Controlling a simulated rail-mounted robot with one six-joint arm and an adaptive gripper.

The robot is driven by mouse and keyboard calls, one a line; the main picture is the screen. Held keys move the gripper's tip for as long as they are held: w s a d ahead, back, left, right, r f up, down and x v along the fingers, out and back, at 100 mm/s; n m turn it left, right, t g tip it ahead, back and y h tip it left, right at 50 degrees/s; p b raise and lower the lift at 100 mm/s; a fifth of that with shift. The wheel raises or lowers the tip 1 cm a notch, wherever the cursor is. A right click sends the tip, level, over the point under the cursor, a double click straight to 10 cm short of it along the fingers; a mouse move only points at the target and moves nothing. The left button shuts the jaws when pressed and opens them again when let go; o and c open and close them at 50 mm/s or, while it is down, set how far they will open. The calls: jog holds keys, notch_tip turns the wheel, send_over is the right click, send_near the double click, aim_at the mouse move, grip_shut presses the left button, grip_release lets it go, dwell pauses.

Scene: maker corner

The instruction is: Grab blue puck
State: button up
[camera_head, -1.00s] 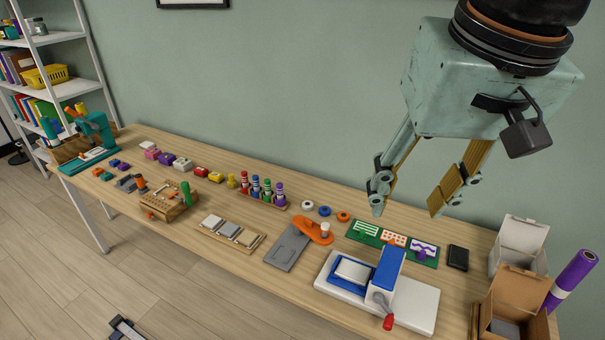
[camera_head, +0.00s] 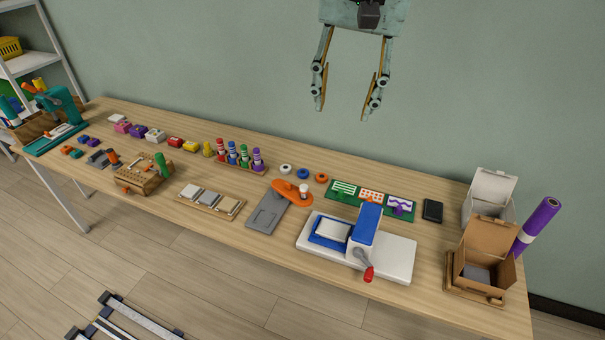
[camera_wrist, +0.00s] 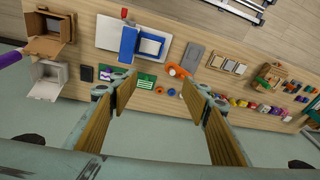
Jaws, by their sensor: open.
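The blue puck (camera_head: 303,174) is a small ring-like disc on the wooden table, between a white puck (camera_head: 286,169) and an orange puck (camera_head: 321,178). In the wrist view the blue puck (camera_wrist: 159,90) shows small, in the gap between my fingers, with the white one (camera_wrist: 171,92) beside it. My gripper (camera_head: 342,112) is open and empty, high above the back of the table and up and to the right of the pucks. It also shows in the wrist view (camera_wrist: 157,88) with its fingers wide apart.
Marker-like bottles (camera_head: 241,153) stand to the left. A green card board (camera_head: 370,199) and a blue-white press (camera_head: 360,240) are to the right. Open boxes (camera_head: 485,250) stand at the right end.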

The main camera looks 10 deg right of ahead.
jog(key=w+f+m, duration=0.2)
jog(key=w+f, duration=0.1)
jog(key=w, duration=0.4)
jog(key=w+f+m, duration=0.1)
jog(key=w+f, duration=0.2)
jog(key=w, duration=0.5)
jog(key=m+g+p, duration=0.1)
jog(key=m+g, duration=0.2)
jog(key=m, duration=0.5)
send_over(304, 172)
notch_tip(304, 172, down, 33)
jog(key=shift+w+d+r, duration=0.1)
jog(key=shift+w+r, duration=0.1)
jog(key=shift+f+b, duration=0.35)
jog(key=shift+f, duration=3.95)
jog(key=shift+s+f+b, duration=0.15)
jog(key=shift+f+b, duration=0.2)
jog(key=shift+f, duration=2.25)
